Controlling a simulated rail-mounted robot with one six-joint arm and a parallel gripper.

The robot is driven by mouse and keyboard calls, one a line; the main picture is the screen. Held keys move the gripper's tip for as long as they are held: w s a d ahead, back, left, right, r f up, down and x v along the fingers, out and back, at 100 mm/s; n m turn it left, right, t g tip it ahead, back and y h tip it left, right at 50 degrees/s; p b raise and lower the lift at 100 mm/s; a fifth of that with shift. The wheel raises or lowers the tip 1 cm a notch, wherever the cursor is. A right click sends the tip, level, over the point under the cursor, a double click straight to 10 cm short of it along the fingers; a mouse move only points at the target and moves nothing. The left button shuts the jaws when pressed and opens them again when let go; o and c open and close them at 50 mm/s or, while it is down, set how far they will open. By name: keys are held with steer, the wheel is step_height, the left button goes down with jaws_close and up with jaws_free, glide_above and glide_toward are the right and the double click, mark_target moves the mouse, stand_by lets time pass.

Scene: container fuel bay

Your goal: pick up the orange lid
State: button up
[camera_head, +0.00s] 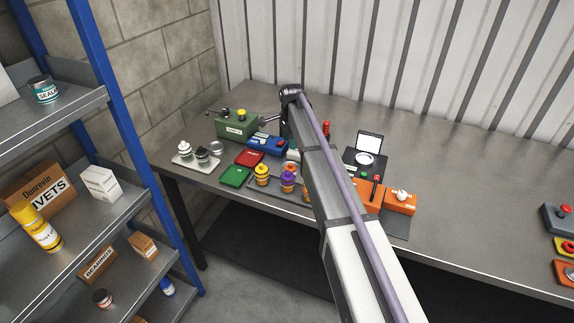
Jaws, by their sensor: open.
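I cannot single out an orange lid for certain. The orange things on the bench are an orange block with a white knob (401,201) and, beside it, an orange piece with a black upright handle (369,194), partly covered by my arm. A flat red piece (249,158) and a flat green piece (236,177) lie to the left of my arm. My arm reaches up across the middle of the bench and bends down at its far end. My gripper is hidden behind the arm.
A black device with a raised screen (369,143) stands right.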

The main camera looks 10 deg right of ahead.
steer(key=b, duration=0.6)
glide_above(290, 164)
steer(key=f, duration=0.6)
steer(key=shift+d, duration=0.2)
step_height(290, 164, down, 5)
steer(key=b, duration=0.5)
steer(key=shift+w+a+f, duration=0.1)
steer(key=shift+f, duration=0.05)
steer(key=shift+r, duration=0.25)
jaws_close()
